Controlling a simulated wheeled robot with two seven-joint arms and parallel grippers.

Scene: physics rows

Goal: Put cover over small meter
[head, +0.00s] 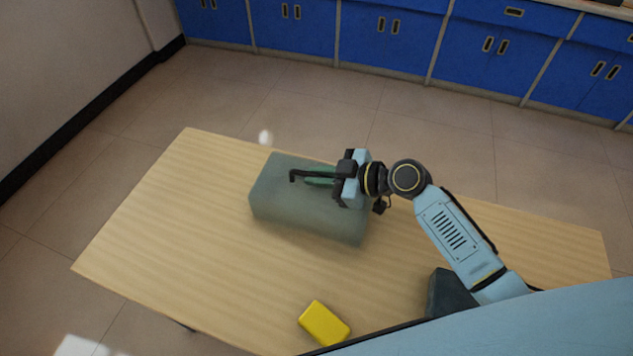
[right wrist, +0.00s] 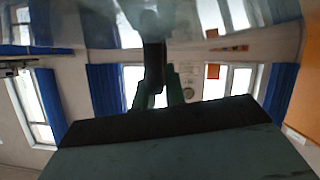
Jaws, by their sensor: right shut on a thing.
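The cover (head: 305,217) is a grey-green box with a green handle (head: 320,181) on top. It is at the far middle of the table in the head view; I cannot tell whether it rests on the table or hangs just above it. My right gripper (head: 312,177) is shut on the handle. In the right wrist view a dark finger (right wrist: 154,72) is at the green handle (right wrist: 173,88), with the cover (right wrist: 190,153) below. A small yellow block (head: 325,323), which may be the small meter, lies near the table's front edge, apart from the cover. My left gripper is out of view.
The wooden table (head: 160,230) is bare to the left of the cover and between it and the yellow block. Blue cabinets (head: 390,45) stand along the far wall, beyond open tiled floor (head: 310,95).

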